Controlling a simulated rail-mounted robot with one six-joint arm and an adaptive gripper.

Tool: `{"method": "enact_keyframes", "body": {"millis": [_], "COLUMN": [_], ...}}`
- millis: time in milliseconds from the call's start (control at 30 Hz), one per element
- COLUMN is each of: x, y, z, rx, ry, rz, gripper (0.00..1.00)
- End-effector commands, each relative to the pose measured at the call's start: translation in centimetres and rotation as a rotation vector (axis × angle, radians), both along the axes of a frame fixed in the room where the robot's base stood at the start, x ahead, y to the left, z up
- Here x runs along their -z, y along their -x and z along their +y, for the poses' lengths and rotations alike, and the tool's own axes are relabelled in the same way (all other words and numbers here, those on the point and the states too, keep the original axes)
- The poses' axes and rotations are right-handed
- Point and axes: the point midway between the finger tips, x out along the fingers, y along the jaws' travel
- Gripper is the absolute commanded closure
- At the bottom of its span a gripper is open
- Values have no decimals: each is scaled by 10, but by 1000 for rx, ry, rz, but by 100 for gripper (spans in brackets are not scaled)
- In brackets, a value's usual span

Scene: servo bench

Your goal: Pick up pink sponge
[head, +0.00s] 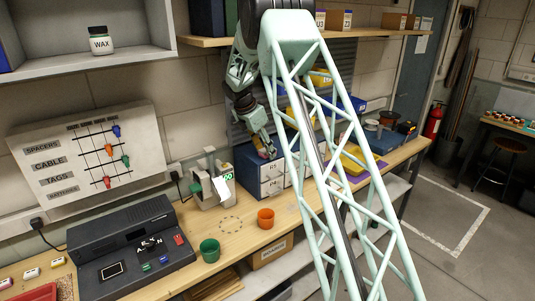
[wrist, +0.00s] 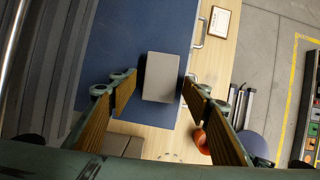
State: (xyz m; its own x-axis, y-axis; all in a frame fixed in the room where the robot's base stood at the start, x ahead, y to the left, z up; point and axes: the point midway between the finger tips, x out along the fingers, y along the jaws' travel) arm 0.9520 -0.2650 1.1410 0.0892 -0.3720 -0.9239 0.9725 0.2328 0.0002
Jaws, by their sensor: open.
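My gripper (head: 263,150) is over the blue drawer cabinet (head: 250,173) on the bench in the head view. In the wrist view, its two fingers with ribbed tan pads stand apart, open (wrist: 159,88). A plain grey-brown block (wrist: 161,77) shows between the fingertips over the cabinet's blue top (wrist: 112,45). I see space between the block and the left finger; the right fingertip is close to its edge, and I cannot tell if they touch. A small pinkish patch shows at the gripper tip in the head view. I cannot tell whether this block is the pink sponge.
An orange cup (head: 266,218) and a green cup (head: 210,250) stand on the bench in front of the cabinet. A white and green device (head: 213,185) is left of it. Yellow and blue bins are to the right. A shelf (head: 210,41) runs above. A drawer handle (wrist: 203,33) sticks out.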

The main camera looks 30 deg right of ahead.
Motion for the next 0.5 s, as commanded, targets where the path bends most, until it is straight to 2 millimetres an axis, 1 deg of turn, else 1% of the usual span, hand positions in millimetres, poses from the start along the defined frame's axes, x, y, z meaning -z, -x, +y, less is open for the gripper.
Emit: {"method": "enact_keyframes", "body": {"millis": [233,500], "x": [0,0], "y": [0,0], "z": [0,0], "rx": [0,0], "ry": [0,0], "rz": [0,0], "gripper": [56,79]}}
